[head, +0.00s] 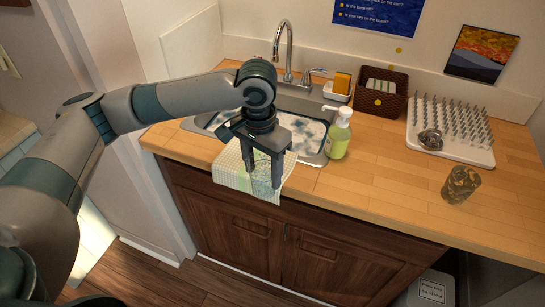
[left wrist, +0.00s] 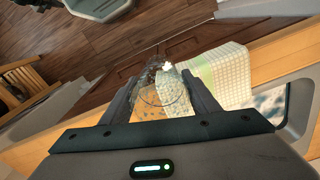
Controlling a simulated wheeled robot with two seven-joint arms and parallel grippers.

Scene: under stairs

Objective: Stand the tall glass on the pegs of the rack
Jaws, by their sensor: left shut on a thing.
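The tall glass (head: 262,179) is clear and hangs between the fingers of my left gripper (head: 262,183). The gripper is shut on it, pointing down over the front edge of the counter, in front of the sink. In the left wrist view the glass (left wrist: 163,96) shows between the two fingers (left wrist: 163,100); its lower outline is hard to make out. The white rack (head: 449,152) with rows of upright grey pegs stands at the right back of the counter, well away from the gripper. A small metal bowl (head: 430,139) sits at its left front. My right gripper is not in view.
A patterned tumbler (head: 461,184) stands in front of the rack. A green soap bottle (head: 338,136) stands right of the sink (head: 313,158). A checked cloth (head: 229,164) hangs over the counter edge. A brown basket (head: 381,101) is at the back. The counter's middle is clear.

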